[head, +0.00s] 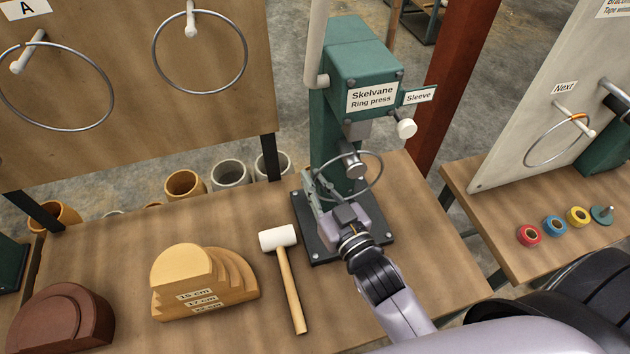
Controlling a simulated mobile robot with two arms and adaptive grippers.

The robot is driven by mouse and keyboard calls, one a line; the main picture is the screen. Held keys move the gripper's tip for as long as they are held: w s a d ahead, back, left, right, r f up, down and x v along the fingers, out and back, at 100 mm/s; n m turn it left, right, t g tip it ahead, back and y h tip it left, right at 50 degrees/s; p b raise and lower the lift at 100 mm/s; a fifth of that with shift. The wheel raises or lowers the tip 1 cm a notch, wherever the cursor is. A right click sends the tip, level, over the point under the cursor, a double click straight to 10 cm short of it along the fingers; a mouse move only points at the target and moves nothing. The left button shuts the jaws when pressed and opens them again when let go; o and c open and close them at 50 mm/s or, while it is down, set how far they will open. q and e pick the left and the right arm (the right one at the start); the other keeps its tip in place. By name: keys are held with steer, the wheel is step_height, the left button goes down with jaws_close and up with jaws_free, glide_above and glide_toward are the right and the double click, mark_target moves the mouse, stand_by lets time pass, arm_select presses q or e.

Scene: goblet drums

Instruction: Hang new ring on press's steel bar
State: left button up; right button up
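The green ring press (350,60), labelled "Skelvane Ring press", stands on a dark base plate on the bench. Its short steel bar (353,167) points toward me. A thin steel ring (381,178) is at the bar, tilted, and the bar's end appears inside its outline. I cannot tell whether the ring rests on the bar. My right gripper (316,185) is in front of the press, low and left of the bar. Its fingers appear shut on the ring's left side, partly hidden by the gripper body. My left gripper is not in view.
A white-headed mallet (286,275) and stacked wooden forms (205,283) lie left of the press. Large rings hang on the left board (130,90). A ring (527,158) hangs under "Next" on the right board. Tape rolls (555,226) lie on the right bench.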

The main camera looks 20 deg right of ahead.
steer(key=o, duration=0.3)
steer(key=shift+o, duration=0.2)
steer(key=s+d, duration=0.1)
steer(key=s, duration=1.1)
steer(key=shift+d, duration=0.35)
